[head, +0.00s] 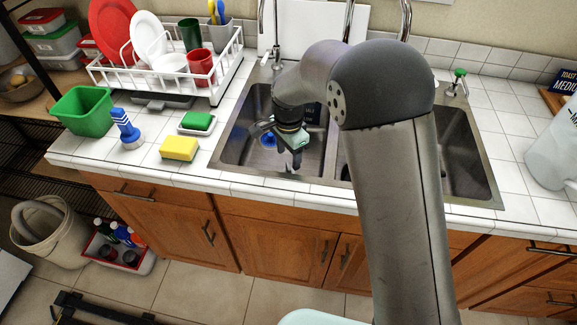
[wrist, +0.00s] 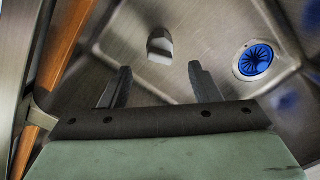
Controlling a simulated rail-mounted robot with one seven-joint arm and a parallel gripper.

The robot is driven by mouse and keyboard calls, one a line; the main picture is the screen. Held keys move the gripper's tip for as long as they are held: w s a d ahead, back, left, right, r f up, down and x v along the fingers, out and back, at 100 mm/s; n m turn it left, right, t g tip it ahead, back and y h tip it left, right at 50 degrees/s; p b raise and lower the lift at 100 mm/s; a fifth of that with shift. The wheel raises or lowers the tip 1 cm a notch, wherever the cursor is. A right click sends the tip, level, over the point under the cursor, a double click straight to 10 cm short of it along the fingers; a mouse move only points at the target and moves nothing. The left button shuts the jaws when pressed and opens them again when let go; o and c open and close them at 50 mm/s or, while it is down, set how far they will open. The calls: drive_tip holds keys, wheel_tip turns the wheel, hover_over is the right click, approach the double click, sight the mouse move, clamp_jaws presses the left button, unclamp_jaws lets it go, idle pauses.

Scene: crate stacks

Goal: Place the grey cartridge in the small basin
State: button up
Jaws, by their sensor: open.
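A small grey-white block (wrist: 160,48), which looks like the grey cartridge, sits in the left sink basin (head: 232,140). In the wrist view it lies just beyond and between my fingertips, not gripped. The right sink basin (head: 465,160) is partly hidden by my arm. I cannot tell which basin counts as the small one.
A blue drain strainer (wrist: 255,60) lies right of the block. A yellow sponge (head: 179,148), a green-and-white sponge (head: 197,122), a blue brush (head: 126,128) and a green tub (head: 83,111) stand left of the sink. A dish rack (head: 205,75) is behind them. Faucets rise at the back.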

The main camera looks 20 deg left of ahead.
drive_tip(key=shift+r, duration=1.8)
drive_tip(key=s+d+r+n, duration=0.1)
drive_tip(key=s+d+r, duration=0.1)
drive_tip(key=d, duration=0.4)
drive_tip(key=s+d+r+n, duration=0.1)
drive_tip(key=s+d+r, duration=0.2)
drive_tip(key=d, duration=0.4)
drive_tip(key=s+d+r+n, duration=0.2)
drive_tip(key=s+d+r, duration=0.1)
drive_tip(key=d, duration=0.3)
drive_tip(key=shift+s+d, duration=0.25)
drive_tip(key=shift+s, duration=0.3)
drive_tip(key=s+d+n, duration=0.4)
drive_tip(key=s+d, duration=0.6)
drive_tip(key=s, duration=0.4)
drive_tip(key=shift+s+f, duration=0.2)
drive_tip(key=shift+f, duration=0.15)
